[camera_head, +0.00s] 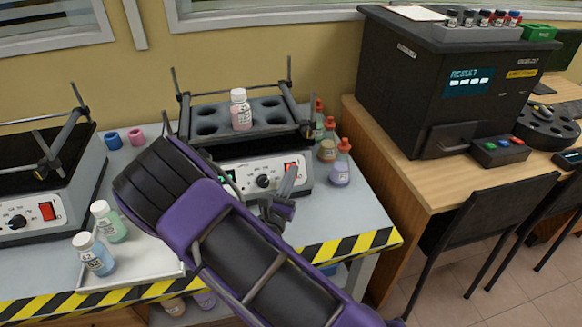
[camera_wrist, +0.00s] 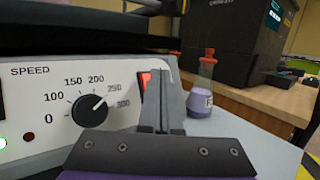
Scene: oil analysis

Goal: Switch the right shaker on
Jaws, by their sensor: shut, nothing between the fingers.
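The right shaker (camera_head: 250,170) stands on the bench with a dark rack on top and a white front panel. Its red switch (camera_head: 291,167) is at the right of the panel, beside the black speed knob (camera_head: 263,181). My gripper (camera_head: 288,180) is shut and empty, its fingertips at the switch. In the wrist view the shut fingers (camera_wrist: 160,95) cover much of the red switch (camera_wrist: 145,80); only its left part shows. I cannot tell whether they touch it. The knob (camera_wrist: 90,108) points between 250 and 300. A green and a red light show at the panel's left.
The left shaker (camera_head: 45,190) and a white tray (camera_head: 150,270) with two bottles lie to the left.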

